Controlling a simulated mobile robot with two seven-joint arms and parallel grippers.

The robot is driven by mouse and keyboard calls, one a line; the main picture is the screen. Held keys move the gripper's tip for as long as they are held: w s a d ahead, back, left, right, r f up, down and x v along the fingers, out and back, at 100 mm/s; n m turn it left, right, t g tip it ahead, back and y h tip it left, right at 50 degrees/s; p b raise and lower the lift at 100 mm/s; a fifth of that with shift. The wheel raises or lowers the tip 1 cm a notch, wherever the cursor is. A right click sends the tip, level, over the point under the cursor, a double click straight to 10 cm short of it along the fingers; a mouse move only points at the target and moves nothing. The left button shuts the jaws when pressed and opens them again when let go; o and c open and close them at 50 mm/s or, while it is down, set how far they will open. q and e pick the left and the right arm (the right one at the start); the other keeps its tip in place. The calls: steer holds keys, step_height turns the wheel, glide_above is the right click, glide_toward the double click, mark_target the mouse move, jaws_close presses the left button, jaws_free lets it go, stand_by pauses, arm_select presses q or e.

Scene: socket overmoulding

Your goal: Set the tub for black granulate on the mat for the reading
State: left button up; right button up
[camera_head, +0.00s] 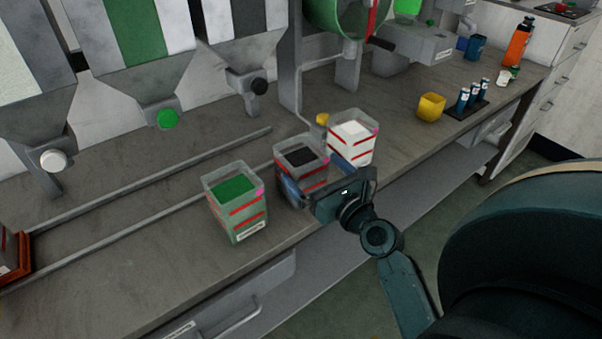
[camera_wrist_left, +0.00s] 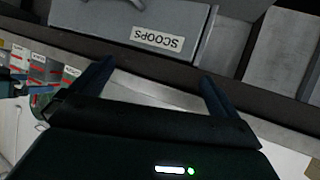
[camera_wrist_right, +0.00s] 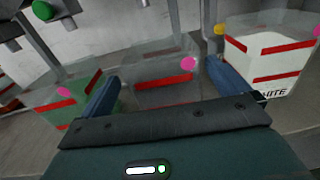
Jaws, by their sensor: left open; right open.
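The tub for black granulate (camera_head: 302,157) is a clear box with red stripes, standing on the bench between the green and white tubs. My right gripper (camera_head: 318,172) is at it, open, with one blue finger on either side. In the right wrist view the tub (camera_wrist_right: 165,85) shows between the spread fingers (camera_wrist_right: 160,85); I cannot tell whether they touch it. My left gripper (camera_wrist_left: 155,75) is open and empty in the left wrist view, near a drawer labelled SCOOPS (camera_wrist_left: 158,40). I cannot make out the mat for the reading in any view.
The green tub (camera_head: 236,205) stands to the left and the white tub (camera_head: 352,140) close on the right. A yellow cup (camera_head: 431,107) and a rack of blue vials (camera_head: 470,98) stand farther right. Hoppers hang over the back; the bench's front left is clear.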

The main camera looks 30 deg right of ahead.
mark_target(291, 149)
steer(key=shift+w+f, duration=0.2)
steer(key=shift+w, duration=0.4)
steer(key=w, duration=0.1)
steer(key=w+b, duration=0.1)
steer(key=w, duration=0.1)
steer(key=shift+w+d+f+b, duration=0.1)
steer(key=shift+w+f+b, duration=0.25)
steer(key=shift+w+b, duration=0.05)
steer(key=shift+w, duration=0.45)
arm_select(q)
steer(key=shift+w+a+f, duration=0.15)
steer(key=shift+w+f, duration=0.1)
steer(key=shift+f, duration=0.15)
arm_select(e)
steer(key=shift+r, duration=0.15)
steer(key=c, duration=1.2)
steer(key=shift+c, duration=0.2)
steer(key=shift+r, duration=0.1)
